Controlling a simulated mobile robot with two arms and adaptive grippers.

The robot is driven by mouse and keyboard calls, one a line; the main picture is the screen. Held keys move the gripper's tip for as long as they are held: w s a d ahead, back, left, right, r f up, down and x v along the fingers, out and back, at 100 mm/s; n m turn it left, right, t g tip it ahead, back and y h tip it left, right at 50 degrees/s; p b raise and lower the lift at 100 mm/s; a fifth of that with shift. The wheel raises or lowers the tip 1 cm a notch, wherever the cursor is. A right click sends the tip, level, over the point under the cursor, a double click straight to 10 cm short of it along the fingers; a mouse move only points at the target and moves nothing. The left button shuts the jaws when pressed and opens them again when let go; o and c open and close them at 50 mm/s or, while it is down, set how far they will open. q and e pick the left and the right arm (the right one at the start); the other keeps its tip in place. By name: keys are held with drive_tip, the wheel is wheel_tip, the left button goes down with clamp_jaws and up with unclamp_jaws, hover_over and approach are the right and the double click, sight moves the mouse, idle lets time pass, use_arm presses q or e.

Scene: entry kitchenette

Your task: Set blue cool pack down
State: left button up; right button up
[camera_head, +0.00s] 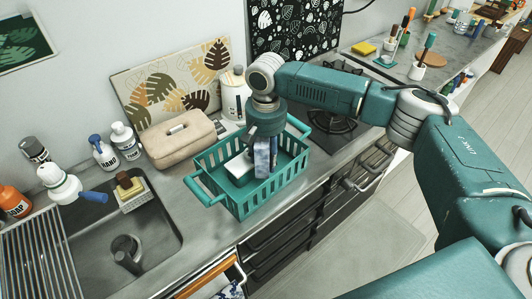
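My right gripper (264,146) reaches down into a teal slatted basket (254,200) on the steel counter. It appears shut on the blue cool pack (262,160), a small upright piece with a mottled blue and white face. The pack is inside the basket's outline; I cannot tell whether it touches the bottom. The fingertips are partly hidden by the wrist and the pack. A white block (238,166) lies in the basket just left of the pack. My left gripper is out of view.
A beige bread bin (180,140) and a white utensil pot (234,98) stand behind the basket. A sink (150,240) with a dish rack (40,255) is at left. A stove (335,122) is at right. Bare counter lies left of the basket.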

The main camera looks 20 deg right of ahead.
drive_tip(key=shift+f, duration=0.25)
drive_tip(key=o, duration=1.5)
drive_tip(key=shift+r, duration=0.2)
wheel_tip(320, 180, up, 13)
drive_tip(key=b, duration=0.3)
drive_tip(key=shift+f+b, duration=0.1)
drive_tip(key=shift+b, duration=0.2)
drive_tip(key=shift+f, duration=0.1)
